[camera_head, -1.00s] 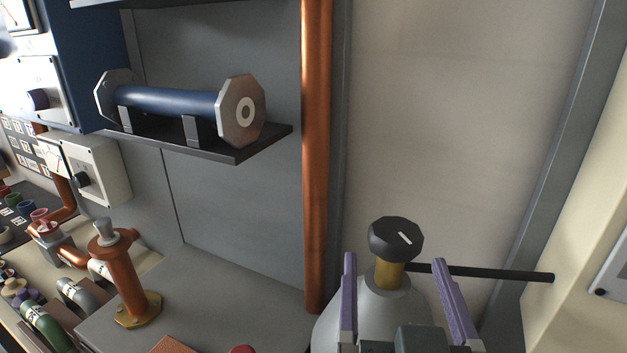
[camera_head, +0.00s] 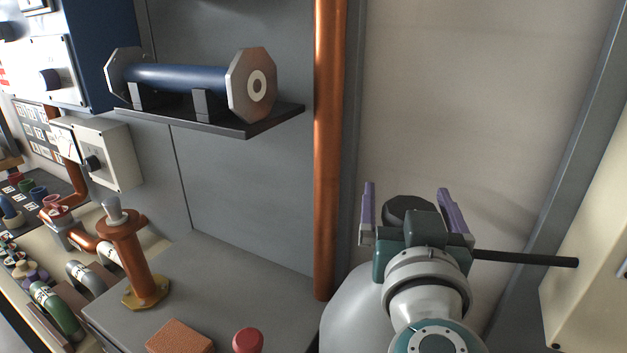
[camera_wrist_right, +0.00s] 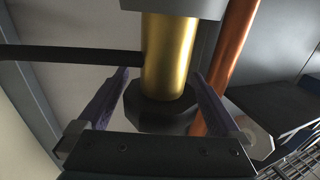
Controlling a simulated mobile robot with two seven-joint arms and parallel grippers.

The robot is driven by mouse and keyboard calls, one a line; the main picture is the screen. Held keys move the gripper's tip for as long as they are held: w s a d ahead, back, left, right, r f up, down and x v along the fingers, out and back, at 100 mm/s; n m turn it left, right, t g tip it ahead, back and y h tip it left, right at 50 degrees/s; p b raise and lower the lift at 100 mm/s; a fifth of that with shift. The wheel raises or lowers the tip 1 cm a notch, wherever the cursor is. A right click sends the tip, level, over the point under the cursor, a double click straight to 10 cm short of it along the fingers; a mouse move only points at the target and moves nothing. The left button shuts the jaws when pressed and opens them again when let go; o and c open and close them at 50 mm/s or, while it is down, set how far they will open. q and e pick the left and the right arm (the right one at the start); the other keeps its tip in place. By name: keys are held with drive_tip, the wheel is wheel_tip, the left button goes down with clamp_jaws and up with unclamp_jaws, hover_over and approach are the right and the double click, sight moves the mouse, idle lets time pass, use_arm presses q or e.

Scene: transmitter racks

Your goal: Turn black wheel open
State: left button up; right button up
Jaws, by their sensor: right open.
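My right gripper (camera_head: 406,189) is open, with one purple finger on each side of the wheel. Its body hides the near part of the wheel and the stem in the head view. In the right wrist view the wheel (camera_wrist_right: 160,113) lies between the open fingers (camera_wrist_right: 160,73), with small gaps beside it. The brass stem (camera_wrist_right: 168,60) runs from it towards the top. I do not see my left gripper.
A black rod (camera_head: 525,259) runs right from the stem towards a cream cabinet (camera_head: 595,280). A copper pipe (camera_head: 329,150) stands left of the cylinder. A shelf (camera_head: 250,128) holds a blue tube. A grey bench with a copper fitting (camera_head: 127,260) is at lower left.

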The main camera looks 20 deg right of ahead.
drive_tip(key=c, duration=1.2)
drive_tip(key=shift+c, duration=0.2)
